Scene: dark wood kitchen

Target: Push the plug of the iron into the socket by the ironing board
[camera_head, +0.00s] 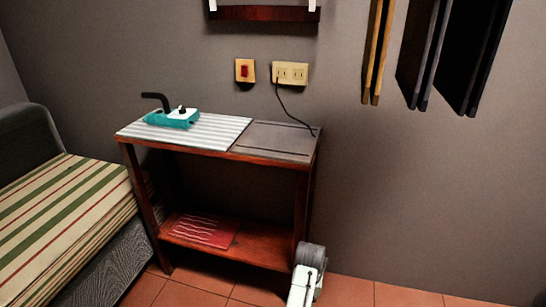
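The iron (174,117), teal and white with a black bent piece at its left, rests on the striped ironing surface (218,132) at the left of the table top. A cream socket plate (290,73) is on the wall above the table. A thin black cord (284,105) runs from the plate's lower left edge down to the table's right end. The plug itself is too small to make out, and I cannot tell whether it is seated. No link between cord and iron shows. My gripper's fingers do not show.
A yellow plate with a red switch (245,71) is left of the socket. The wooden table has a red folded item (204,231) on its lower shelf. A striped bed (65,220) stands left. Boards (425,50) hang at upper right. Floor at lower right is partly clear.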

